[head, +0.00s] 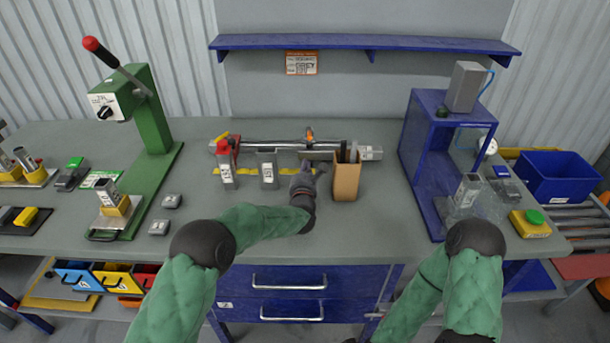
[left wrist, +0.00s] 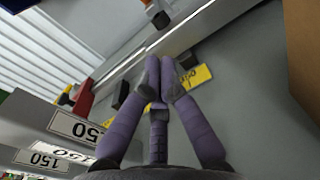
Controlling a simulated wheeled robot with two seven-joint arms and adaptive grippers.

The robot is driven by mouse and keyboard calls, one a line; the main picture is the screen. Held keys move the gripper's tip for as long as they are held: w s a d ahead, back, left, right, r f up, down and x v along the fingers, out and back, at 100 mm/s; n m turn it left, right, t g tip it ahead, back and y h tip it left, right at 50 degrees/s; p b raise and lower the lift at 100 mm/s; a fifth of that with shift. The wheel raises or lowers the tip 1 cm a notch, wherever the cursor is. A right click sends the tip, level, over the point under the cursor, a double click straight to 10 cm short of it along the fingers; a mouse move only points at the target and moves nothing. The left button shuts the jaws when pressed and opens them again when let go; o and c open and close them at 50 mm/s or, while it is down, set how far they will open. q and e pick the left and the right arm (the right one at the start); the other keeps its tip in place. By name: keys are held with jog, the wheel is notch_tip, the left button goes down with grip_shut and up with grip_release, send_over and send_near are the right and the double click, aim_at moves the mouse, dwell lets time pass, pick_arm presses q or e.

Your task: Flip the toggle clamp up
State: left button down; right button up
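A small orange-tipped part (head: 310,133) stands up at the metal bar fixture (head: 270,146) in the middle of the table; it looks like the toggle clamp's handle, but is too small to be sure. My left gripper (head: 308,168) is low over the table, just in front of the bar and apart from the orange part. In the left wrist view its fingertips (left wrist: 160,62) are together, with nothing visible between them. My right gripper is out of view.
A green press (head: 150,120) is at left, a blue stand (head: 425,165) at right.

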aim_at(309, 133)
pick_arm(q)
jog(key=w+b, duration=0.1)
jog(key=w, duration=0.3)
jog(key=shift+d+f, duration=0.1)
jog(key=shift+f, duration=0.05)
jog(key=shift+w+d+r, duration=0.15)
jog(key=shift+w+r, duration=0.05)
jog(key=shift+r, duration=0.45)
jog(key=shift+w+d+r, duration=0.1)
jog(key=shift+w+r, duration=0.05)
jog(key=shift+r, duration=0.55)
jog(key=shift+w+d+r, duration=0.15)
jog(key=shift+w+r, duration=0.05)
jog(key=shift+r, duration=0.45)
jog(key=shift+r, duration=0.15)
jog(key=shift+r+g+p, duration=0.3)
jog(key=shift+p, duration=0.35)
